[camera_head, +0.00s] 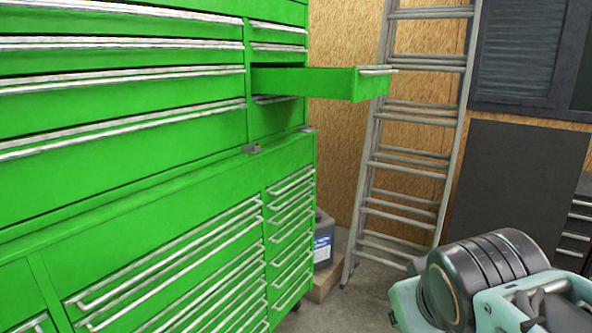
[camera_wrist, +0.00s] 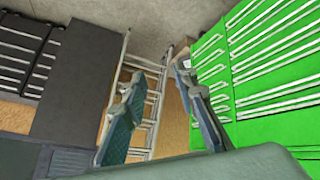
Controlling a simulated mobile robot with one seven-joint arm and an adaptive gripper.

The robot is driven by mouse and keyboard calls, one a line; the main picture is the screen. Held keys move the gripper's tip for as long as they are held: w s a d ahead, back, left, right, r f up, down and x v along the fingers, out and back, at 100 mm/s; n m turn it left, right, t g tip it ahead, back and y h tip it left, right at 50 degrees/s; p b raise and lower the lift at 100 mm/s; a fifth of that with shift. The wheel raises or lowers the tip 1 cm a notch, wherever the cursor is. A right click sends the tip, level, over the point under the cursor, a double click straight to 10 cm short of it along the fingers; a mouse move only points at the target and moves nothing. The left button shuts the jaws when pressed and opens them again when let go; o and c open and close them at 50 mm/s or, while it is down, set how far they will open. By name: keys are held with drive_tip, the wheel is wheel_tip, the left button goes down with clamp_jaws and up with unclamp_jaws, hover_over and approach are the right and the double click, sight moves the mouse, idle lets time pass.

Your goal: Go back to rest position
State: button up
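My gripper (camera_wrist: 160,82) shows in the wrist view with its two fingers well apart and nothing between them. The ladder and the wooden wall show behind the gap. The fingers look clear of the green cabinet (camera_wrist: 275,75), which is to their right in that view. In the head view, part of my own arm is at the lower right, apart from the cabinet (camera_head: 120,178); the gripper's fingers cannot be made out there. One small upper drawer (camera_head: 305,81) of the cabinet is pulled out, and the other drawers in view look shut.
A metal ladder (camera_head: 372,165) leans against the wooden wall (camera_head: 338,110) beyond the open drawer. A dark container with a blue label (camera_head: 322,248) stands behind the cabinet's end. Dark panels (camera_head: 515,190) are at the right. Some bare floor (camera_head: 345,308) shows between cabinet and arm.

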drive_tip(key=s+a+f+m+g+y+p, duration=0.1)
drive_tip(key=s+a+f+m+g+y, duration=0.1)
drive_tip(key=s+a, duration=0.3)
wheel_tip(320, 180, up, 13)
drive_tip(key=p, duration=1.2)
drive_tip(key=shift+d+f, duration=0.15)
drive_tip(key=shift+w, duration=0.1)
